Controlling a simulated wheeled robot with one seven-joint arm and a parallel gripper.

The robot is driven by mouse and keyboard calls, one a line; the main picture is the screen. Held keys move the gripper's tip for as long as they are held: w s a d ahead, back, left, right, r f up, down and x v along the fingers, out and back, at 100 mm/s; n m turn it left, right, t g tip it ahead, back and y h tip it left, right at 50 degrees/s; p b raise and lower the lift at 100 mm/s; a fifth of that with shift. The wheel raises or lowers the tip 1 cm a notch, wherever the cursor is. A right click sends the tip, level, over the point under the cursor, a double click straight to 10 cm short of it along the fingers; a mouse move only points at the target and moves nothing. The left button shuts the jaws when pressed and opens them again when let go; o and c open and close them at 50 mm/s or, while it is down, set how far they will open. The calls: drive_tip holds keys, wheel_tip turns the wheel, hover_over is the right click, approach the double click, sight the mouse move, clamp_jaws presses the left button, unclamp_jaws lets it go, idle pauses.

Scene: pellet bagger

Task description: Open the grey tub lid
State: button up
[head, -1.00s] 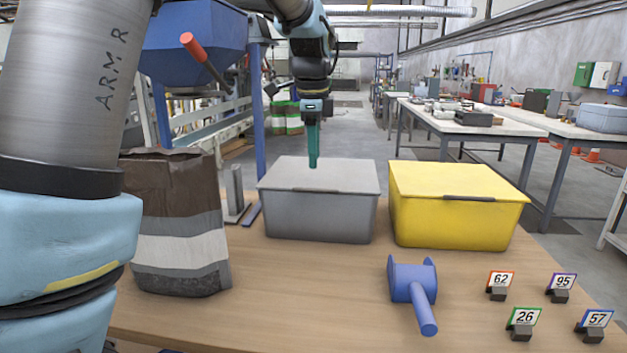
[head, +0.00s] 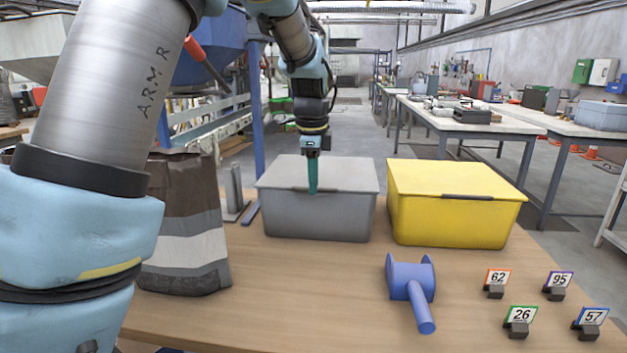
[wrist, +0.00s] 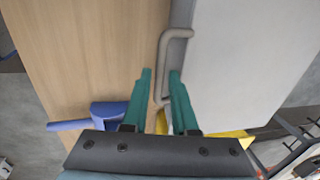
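The grey tub (head: 330,220) stands on the table with its flat grey lid (head: 345,172) shut. A bar handle (wrist: 162,75) sits along the lid's front edge. My gripper (head: 312,192) points down at the front edge of the lid, in front of the handle's middle in the head view, hiding part of it. In the wrist view my gripper (wrist: 160,74) is open, with its green fingers on either side of the handle bar and gaps still showing. The lid also fills the right of the wrist view (wrist: 240,60).
A yellow tub (head: 455,220) with a shut lid stands close on the right. A blue scoop (head: 412,285) lies in front, with several number cards (head: 520,315) to its right. A brown, grey and white bag (head: 185,235) stands left. Table in front of the grey tub is clear.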

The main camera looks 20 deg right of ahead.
clamp_jaws()
idle(1.1)
